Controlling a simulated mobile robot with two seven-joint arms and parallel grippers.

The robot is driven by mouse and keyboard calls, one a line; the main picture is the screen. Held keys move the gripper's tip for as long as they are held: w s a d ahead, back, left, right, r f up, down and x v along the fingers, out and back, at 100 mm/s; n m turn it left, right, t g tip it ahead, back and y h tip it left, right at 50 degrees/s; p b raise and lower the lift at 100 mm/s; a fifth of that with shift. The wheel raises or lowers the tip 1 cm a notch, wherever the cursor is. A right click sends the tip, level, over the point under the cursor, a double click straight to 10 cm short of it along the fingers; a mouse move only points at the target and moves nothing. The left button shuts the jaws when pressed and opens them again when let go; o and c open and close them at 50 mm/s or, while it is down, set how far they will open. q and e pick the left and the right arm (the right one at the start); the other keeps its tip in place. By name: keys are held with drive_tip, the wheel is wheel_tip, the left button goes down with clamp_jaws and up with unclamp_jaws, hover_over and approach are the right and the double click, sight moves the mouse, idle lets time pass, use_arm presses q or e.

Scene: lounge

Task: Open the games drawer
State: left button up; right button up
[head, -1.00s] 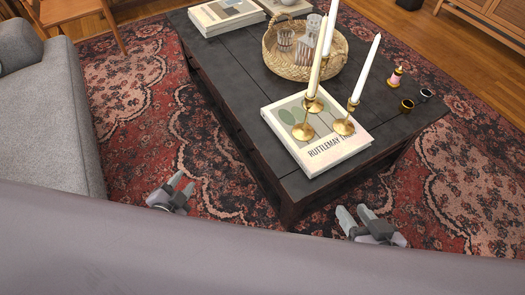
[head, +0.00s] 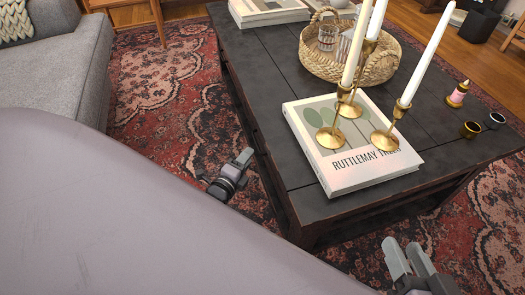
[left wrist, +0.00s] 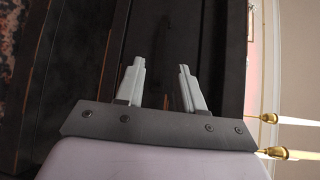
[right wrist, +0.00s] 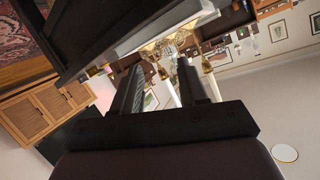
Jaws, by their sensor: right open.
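The black coffee table (head: 262,110) stands on the rug, its long left side partly in view. I cannot make out a games drawer front or handle for certain. My left gripper (head: 246,156) is beside that long side, close to the near corner. In the left wrist view its fingers (left wrist: 160,85) are apart and empty, facing the table's dark wood panels (left wrist: 220,50); contact cannot be told. My right gripper (head: 408,252) is in front of the table's near end. In the right wrist view its fingers (right wrist: 158,80) are apart with nothing between them.
A white book (head: 345,170) with brass candlesticks (head: 330,138) and tall candles stands near the table's near edge. A woven basket (head: 315,66) with glasses sits behind. A grey sofa (head: 60,70) is at left. Patterned rug (head: 165,110) lies clear between sofa and table.

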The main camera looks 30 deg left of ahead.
use_arm(q)
drive_tip(key=w+b, duration=0.3)
drive_tip(key=w, duration=0.3)
drive_tip(key=shift+w+a+f, duration=0.15)
drive_tip(key=shift+a+f, duration=0.2)
drive_tip(key=shift+f, duration=0.05)
use_arm(e)
drive_tip(key=shift+s+d+n+t+h, duration=0.2)
drive_tip(key=shift+d+n+t, duration=0.15)
drive_tip(key=shift+d, duration=0.2)
drive_tip(key=shift+s+d+n+t+h, duration=0.1)
drive_tip(key=shift+d+n+t+h, duration=0.2)
drive_tip(key=shift+d, duration=0.2)
use_arm(q)
drive_tip(key=shift+c, duration=0.4)
clamp_jaws()
use_arm(e)
drive_tip(key=shift+w, duration=0.1)
